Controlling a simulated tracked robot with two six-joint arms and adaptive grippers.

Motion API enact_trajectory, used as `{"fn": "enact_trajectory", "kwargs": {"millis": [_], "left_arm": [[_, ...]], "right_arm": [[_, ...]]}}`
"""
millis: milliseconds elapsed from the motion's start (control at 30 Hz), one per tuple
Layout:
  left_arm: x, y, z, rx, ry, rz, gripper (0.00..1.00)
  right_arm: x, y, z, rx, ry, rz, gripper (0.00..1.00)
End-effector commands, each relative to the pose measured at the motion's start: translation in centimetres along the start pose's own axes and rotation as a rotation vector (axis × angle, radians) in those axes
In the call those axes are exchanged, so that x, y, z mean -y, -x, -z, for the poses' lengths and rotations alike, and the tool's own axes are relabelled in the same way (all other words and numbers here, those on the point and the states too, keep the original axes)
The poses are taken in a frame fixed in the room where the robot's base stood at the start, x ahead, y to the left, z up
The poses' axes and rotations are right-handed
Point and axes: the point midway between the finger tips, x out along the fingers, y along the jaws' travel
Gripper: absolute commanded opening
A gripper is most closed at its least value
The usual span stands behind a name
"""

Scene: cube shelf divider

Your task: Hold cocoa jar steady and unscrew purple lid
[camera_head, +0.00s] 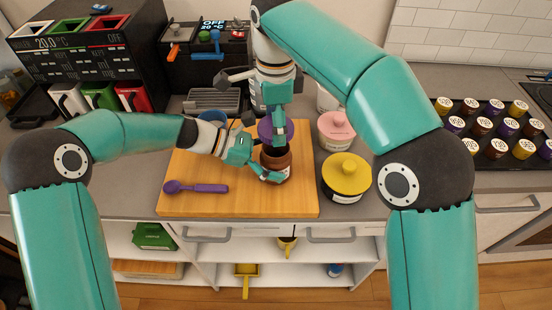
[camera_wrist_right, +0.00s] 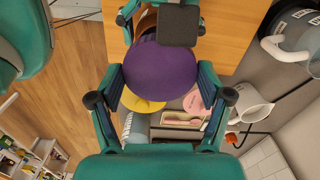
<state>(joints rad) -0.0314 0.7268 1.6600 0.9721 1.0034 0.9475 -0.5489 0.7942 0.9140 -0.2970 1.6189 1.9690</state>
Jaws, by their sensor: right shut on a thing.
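The brown cocoa jar (camera_head: 275,166) stands upright on the wooden board. My left gripper (camera_head: 268,166) reaches it from the left, with one finger across its front. The other finger is mostly hidden, so I cannot tell whether it grips. My right gripper (camera_wrist_right: 160,88) comes down from above and is shut on the round purple lid (camera_wrist_right: 160,72), which lies between its fingers. The lid (camera_head: 265,129) also shows just above and behind the jar's top in the head view. I cannot tell whether lid and jar touch.
A purple spoon (camera_head: 205,188) lies on the wooden board (camera_head: 240,205). A yellow-lidded jar (camera_head: 346,178) and a pink-lidded jar (camera_head: 336,130) stand to the right. A blue cup (camera_head: 212,117) is behind. A capsule tray (camera_head: 492,160) sits at far right.

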Motion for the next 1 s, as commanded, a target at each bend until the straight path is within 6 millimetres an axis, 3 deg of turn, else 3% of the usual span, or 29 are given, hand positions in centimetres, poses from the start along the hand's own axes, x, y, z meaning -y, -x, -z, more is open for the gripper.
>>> {"fn": "enact_trajectory", "kwargs": {"millis": [467, 667, 1000], "left_arm": [[-0.1, 0.6, 0.0, 0.001, 0.000, -0.002, 1.00], [-0.1, 3.3, 0.0, 0.000, -0.001, -0.005, 1.00], [-0.2, 9.9, 0.1, 0.000, 0.000, -0.004, 1.00]], "right_arm": [[0.0, 0.0, 0.0, 0.000, 0.000, 0.000, 0.28], [0.0, 0.0, 0.0, 0.000, 0.000, 0.000, 0.28], [0.0, 0.0, 0.0, 0.000, 0.000, 0.000, 0.28]]}}
